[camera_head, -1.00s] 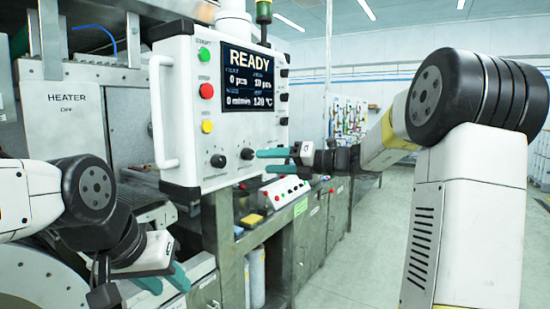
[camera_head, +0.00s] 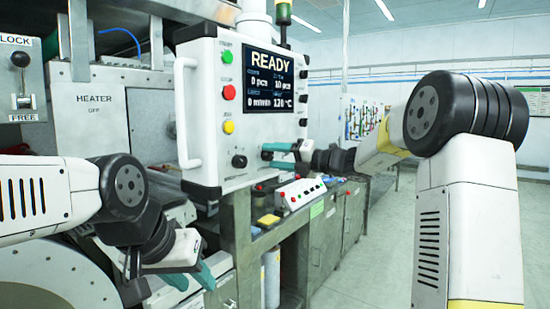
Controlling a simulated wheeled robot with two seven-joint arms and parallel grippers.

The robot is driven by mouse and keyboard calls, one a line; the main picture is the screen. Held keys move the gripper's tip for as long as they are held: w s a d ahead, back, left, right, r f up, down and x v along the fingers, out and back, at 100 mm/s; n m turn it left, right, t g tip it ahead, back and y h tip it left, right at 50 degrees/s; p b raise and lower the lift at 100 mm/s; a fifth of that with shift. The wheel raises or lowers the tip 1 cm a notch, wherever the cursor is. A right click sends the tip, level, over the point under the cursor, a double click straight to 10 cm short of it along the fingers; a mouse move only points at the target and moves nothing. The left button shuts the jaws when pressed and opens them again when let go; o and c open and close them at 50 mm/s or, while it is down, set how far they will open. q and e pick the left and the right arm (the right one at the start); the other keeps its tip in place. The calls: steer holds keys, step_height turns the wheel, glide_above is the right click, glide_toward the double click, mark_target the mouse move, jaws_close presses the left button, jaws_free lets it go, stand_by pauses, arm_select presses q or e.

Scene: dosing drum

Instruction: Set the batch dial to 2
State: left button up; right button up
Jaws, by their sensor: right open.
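The white control panel (camera_head: 207,120) carries a screen (camera_head: 268,82) reading READY, with 0 pcs, 10 pcs and 120 °C. One black knob (camera_head: 239,161) shows at the panel's lower middle; its label is too small to read. My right gripper (camera_head: 267,154) is open at the panel's lower right corner, its teal fingers pointing left at the panel face. My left gripper (camera_head: 190,278) hangs low at left, fingers apart, empty, away from the panel.
Green, red (camera_head: 229,92) and yellow buttons line the panel beside a white handle (camera_head: 187,112). A LOCK/FREE lever (camera_head: 21,75) stands at far left. A small button box (camera_head: 300,192) sits on the bench below my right gripper. The floor at right is open.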

jaws_close()
